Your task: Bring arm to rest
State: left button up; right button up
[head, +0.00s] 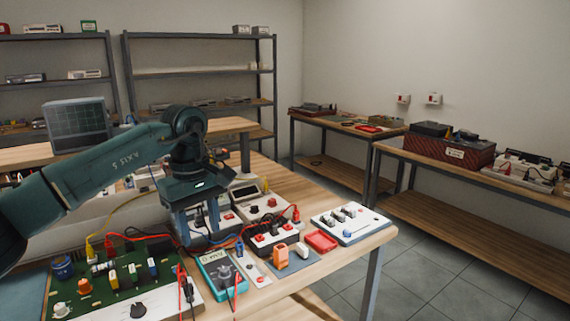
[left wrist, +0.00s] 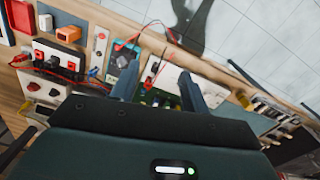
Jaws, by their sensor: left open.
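My left arm comes in from the left in the head view, over the wooden workbench (head: 385,236). My left gripper (head: 203,228) points down above the bench, between the green circuit board (head: 105,297) and the boxes behind it. In the left wrist view its two blue-grey fingers (left wrist: 158,90) are spread apart, with nothing held between them. The board and test leads show beyond the fingers there. In the head view the fingertips are partly lost among the equipment and leads. My right gripper is not in view.
A blue multimeter (head: 216,276), orange block (head: 281,257), red tray (head: 320,241) and white switch panel (head: 350,223) lie on the bench. Red leads loop close to the gripper. A grey monitor (head: 78,126) stands behind the arm. Tiled floor (head: 425,265) is free at right.

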pick_arm(q)
jog(key=s+d+f+g+h, duration=0.2)
jog(key=s+d+f+h, duration=0.25)
jog(key=d+f, duration=0.5)
jog(key=s+d+r+n+g+h, duration=0.1)
jog(key=s+d+n+h, duration=0.3)
jog(key=d+n+h, duration=0.25)
jog(key=s+d+r+n+h, duration=0.1)
jog(key=s+d+n+h, duration=0.45)
jog(key=d+h, duration=0.2)
jog(key=w+a+f+n+t+y+p, duration=0.1)
jog(key=a+f+n+t+y, duration=0.3)
jog(key=n+t, duration=0.9)
jog(key=w+a+f+n+t+y, duration=0.2)
jog(key=a+f+n+t, duration=0.3)
jog(key=n, duration=1.3)
jog(key=s+a+f+n+g+y, duration=0.4)
jog(key=s+a+f+n+y, duration=0.5)
jog(key=s+a+f+n, duration=0.4)
notch_tip(320, 180, down, 3)
jog(key=s+n, duration=0.1)
jog(key=n, duration=0.2)
jog(key=shift+s+f+n+p, duration=0.2)
jog(key=shift+s+n+p, duration=0.1)
jog(key=shift+n+p, duration=0.1)
